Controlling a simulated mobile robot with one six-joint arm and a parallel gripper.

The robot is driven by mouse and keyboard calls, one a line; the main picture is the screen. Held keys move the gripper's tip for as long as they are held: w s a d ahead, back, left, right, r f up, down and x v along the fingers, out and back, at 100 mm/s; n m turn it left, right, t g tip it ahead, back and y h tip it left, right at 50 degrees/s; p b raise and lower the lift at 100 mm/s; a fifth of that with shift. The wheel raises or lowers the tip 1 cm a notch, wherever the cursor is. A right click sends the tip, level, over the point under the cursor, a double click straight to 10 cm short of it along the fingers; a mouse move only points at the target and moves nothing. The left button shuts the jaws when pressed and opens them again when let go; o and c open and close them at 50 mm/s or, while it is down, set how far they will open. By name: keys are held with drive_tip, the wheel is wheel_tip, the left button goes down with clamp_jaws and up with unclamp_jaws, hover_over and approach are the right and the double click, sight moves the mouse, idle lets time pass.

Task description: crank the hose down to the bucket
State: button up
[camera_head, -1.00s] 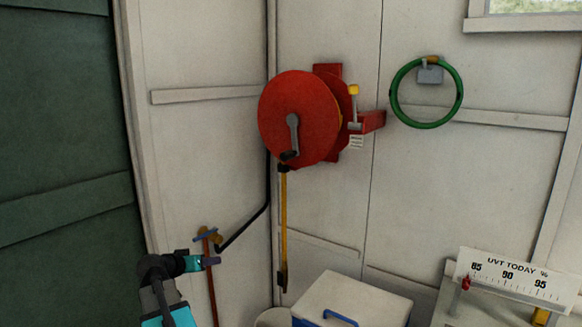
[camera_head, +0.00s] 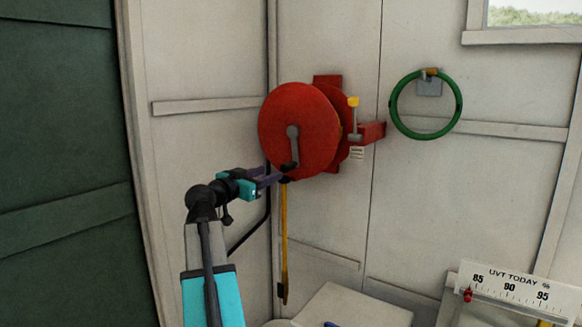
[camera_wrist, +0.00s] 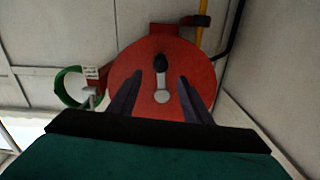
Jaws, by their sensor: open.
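The red hose reel (camera_head: 300,115) is fixed to the wall. Its grey crank (camera_head: 293,145) points down and ends in a dark knob (camera_head: 289,166). The yellow hose (camera_head: 284,235) hangs below the reel to a dark end. A pale rim, likely the bucket's (camera_head: 280,323), barely shows at the bottom edge. My gripper (camera_head: 276,177) is open just left of and below the knob. In the wrist view the reel (camera_wrist: 125,75) appears upside down; the crank (camera_wrist: 162,95) and knob (camera_wrist: 159,63) lie between my open fingers (camera_wrist: 160,76), with no visible contact.
A yellow-tipped lever (camera_head: 354,115) is at the reel's right. A green hoop (camera_head: 397,118) hangs on the wall farther right. A white-lidded box (camera_head: 355,305) stands below, and a UVT gauge (camera_head: 515,288) is at lower right.

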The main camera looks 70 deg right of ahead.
sight(291, 166)
drive_tip(key=shift+d, duration=0.1)
drive_tip(key=p+x, duration=0.5)
drive_tip(key=x, duration=0.7)
drive_tip(key=shift+d, duration=0.1)
drive_tip(key=shift+s+d, duration=0.2)
drive_tip(key=shift+d, duration=0.5)
drive_tip(key=shift+f, duration=0.1)
clamp_jaws()
